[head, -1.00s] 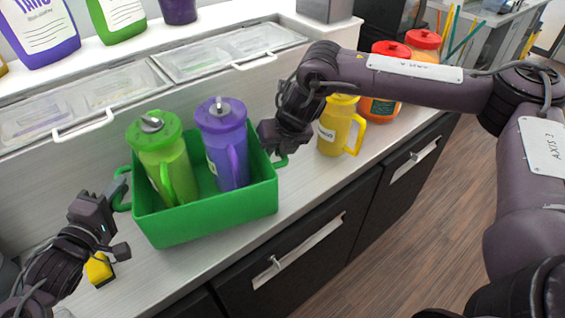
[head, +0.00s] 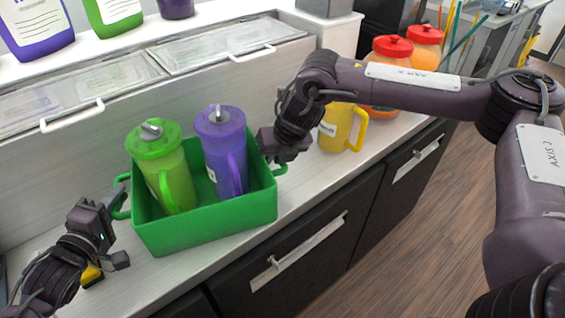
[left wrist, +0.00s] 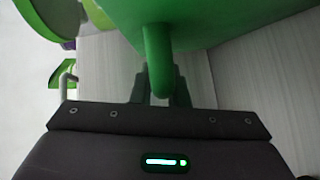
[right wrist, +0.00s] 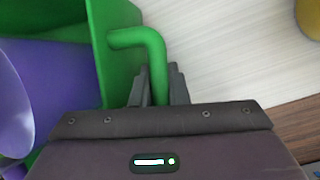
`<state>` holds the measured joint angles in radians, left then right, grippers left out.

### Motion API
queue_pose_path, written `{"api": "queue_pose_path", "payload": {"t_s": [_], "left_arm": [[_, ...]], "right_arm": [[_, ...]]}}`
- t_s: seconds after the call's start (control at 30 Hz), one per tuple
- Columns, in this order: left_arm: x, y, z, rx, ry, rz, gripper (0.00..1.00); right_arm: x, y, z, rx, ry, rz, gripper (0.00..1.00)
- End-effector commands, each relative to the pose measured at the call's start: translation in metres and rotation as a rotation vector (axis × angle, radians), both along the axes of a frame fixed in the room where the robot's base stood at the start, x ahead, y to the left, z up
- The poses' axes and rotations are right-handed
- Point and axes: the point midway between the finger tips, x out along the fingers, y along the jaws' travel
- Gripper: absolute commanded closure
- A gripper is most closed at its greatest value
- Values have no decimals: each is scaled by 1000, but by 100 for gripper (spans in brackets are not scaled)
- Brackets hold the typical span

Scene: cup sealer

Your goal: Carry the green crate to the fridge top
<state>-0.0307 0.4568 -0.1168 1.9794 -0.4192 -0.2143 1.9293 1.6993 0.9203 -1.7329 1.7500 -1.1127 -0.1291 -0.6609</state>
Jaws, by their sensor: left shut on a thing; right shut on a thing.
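The green crate (head: 205,232) is upright over the light counter in the head view; whether its base touches the counter is unclear. It holds a green lidded pitcher (head: 160,170) and a purple lidded pitcher (head: 222,150), both upright. My left gripper (head: 119,205) is shut on the crate's left handle, which shows between its fingers in the left wrist view (left wrist: 157,62). My right gripper (head: 274,160) is shut on the right handle, which shows in the right wrist view (right wrist: 153,48). I cannot tell which surface is the fridge top.
A yellow pitcher (head: 341,130) and red-lidded jars (head: 392,48) stand on the counter to the right. Behind the crate are clear lidded bins (head: 215,52) and a white ledge (head: 130,52) with bottles. A yellow object (head: 91,275) lies beside my left gripper.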

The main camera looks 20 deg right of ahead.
Motion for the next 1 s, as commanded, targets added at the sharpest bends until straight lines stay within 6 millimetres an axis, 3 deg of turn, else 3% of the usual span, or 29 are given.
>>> {"api": "queue_pose_path", "payload": {"t_s": [0.03,0.07,0.1,0.23,0.63,1.0], "left_arm": [[2,3,0,-3,-12,7,100],[1,2,-4,1,-1,6,84],[1,2,-2,1,-1,6,79],[1,2,-2,1,-1,4,64],[-7,5,-2,1,0,2,64],[-52,32,3,2,2,2,64]], "right_arm": [[2,-2,-2,0,-7,-5,100],[0,-2,-5,-3,0,-5,84],[0,-2,-3,-3,0,-5,79],[0,-2,-3,-2,1,-3,64],[0,0,-3,0,0,0,64],[0,0,-3,1,0,1,64]]}}
